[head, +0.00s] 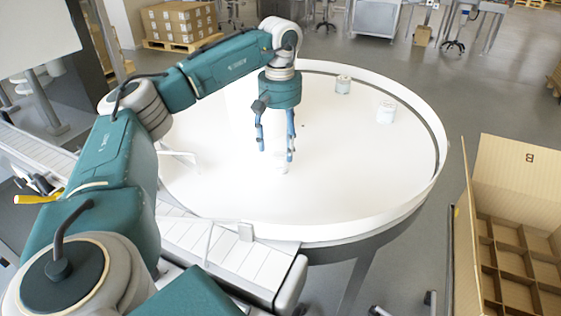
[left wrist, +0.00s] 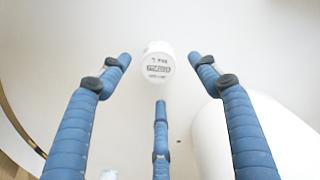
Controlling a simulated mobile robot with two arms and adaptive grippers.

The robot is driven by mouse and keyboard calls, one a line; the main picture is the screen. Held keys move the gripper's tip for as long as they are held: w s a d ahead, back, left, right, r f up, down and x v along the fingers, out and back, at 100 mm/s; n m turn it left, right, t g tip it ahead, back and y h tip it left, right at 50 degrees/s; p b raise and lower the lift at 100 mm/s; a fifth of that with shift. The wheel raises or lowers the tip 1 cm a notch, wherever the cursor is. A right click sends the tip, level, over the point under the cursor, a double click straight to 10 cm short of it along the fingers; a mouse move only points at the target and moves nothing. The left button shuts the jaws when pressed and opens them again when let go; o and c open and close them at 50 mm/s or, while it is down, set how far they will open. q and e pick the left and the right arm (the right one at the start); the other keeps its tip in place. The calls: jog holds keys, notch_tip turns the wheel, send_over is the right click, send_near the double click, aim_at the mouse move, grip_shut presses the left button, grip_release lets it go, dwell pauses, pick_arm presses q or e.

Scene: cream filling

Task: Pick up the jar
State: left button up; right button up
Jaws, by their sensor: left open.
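A small white jar (head: 282,167) stands on the round white table (head: 215,200), just below my left gripper (head: 275,153). In the left wrist view its pale lid (left wrist: 158,64) with printed dark text faces the camera, between the tips of the upper two fingers. My left gripper is open, its blue fingers spread, and I see no finger closed on the jar. The third finger (left wrist: 160,140) is below the lid in that view. Two more jars stand at the table's far right, one farther back (head: 343,85) and one nearer (head: 387,112). My right gripper is not in view.
A raised white rim (head: 437,135) runs around the table. A white cylinder (left wrist: 245,135) stands close to the fingers. A conveyor (head: 225,250) runs along the near left side. An open cardboard box with dividers (head: 520,180) stands at the right.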

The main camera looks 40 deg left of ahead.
aim_at(280, 154)
pick_arm(q)
jog(key=f, duration=0.3)
jog(key=shift+s+f+p, duration=0.2)
jog(key=shift+f+p, duration=0.1)
jog(key=shift+f, duration=0.1)
jog(key=shift+d, duration=0.1)
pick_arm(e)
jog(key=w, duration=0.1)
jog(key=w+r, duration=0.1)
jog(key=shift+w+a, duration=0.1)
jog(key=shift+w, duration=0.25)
pick_arm(q)
jog(key=c, duration=1.3)
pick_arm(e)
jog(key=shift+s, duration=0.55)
